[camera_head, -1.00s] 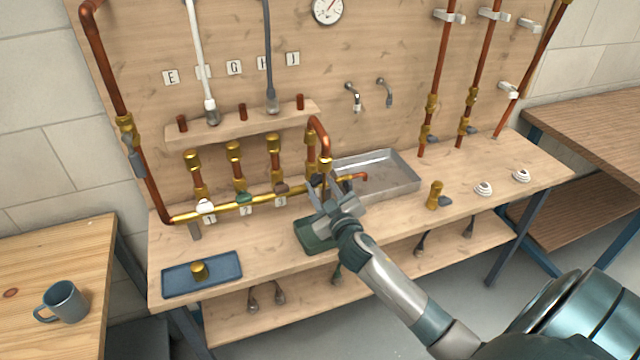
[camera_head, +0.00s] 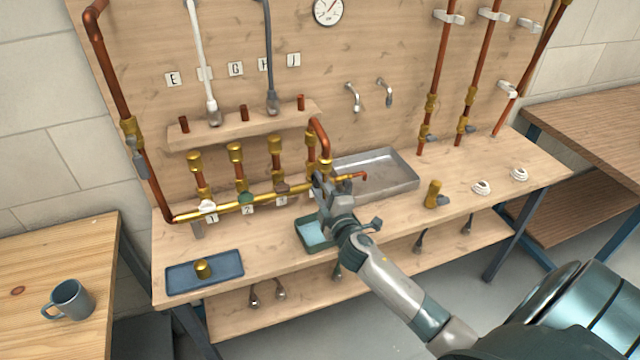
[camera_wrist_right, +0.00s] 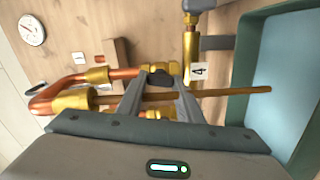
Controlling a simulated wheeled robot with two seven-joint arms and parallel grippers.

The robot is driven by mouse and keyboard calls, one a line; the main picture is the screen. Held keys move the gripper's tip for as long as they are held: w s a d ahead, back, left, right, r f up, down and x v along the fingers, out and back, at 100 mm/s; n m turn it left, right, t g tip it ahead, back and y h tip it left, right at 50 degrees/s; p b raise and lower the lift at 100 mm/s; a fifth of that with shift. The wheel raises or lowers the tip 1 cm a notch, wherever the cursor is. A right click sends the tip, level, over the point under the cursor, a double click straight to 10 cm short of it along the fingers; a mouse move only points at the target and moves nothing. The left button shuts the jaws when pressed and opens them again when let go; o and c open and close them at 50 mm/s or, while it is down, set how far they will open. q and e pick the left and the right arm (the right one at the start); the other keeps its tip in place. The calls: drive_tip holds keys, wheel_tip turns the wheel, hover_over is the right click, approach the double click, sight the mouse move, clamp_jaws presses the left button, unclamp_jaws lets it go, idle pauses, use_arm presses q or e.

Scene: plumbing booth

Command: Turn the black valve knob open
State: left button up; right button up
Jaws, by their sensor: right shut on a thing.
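The black valve knob (camera_wrist_right: 158,78) is on the brass pipework, close to the label 4 (camera_wrist_right: 199,71). In the right wrist view it lies between my two fingertips. My right gripper (camera_wrist_right: 157,86) is shut on it. In the head view my right gripper (camera_head: 318,182) reaches the right end of the horizontal brass pipe (camera_head: 232,207) and hides the knob. My left gripper is not in view.
White (camera_head: 207,206), green (camera_head: 246,199) and brown (camera_head: 283,187) knobs sit along the pipe to the left. A copper outlet (camera_head: 355,176) points right over a metal sink tray (camera_head: 404,178). A green bin (camera_head: 303,235) stands under my gripper. A blue tray (camera_head: 232,259) holds a brass cap.

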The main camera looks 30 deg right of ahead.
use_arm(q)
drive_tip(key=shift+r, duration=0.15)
use_arm(e)
drive_tip(key=shift+n, duration=0.6)
drive_tip(key=o, duration=1.1)
use_arm(q)
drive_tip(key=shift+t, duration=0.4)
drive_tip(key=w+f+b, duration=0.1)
drive_tip(key=b, duration=0.1)
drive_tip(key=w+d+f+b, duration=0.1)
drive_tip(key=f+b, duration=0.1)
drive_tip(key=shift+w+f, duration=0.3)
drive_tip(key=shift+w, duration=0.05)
use_arm(e)
drive_tip(key=v, duration=1.7)
drive_tip(key=shift+s+a, duration=0.15)
drive_tip(key=shift+a, duration=0.05)
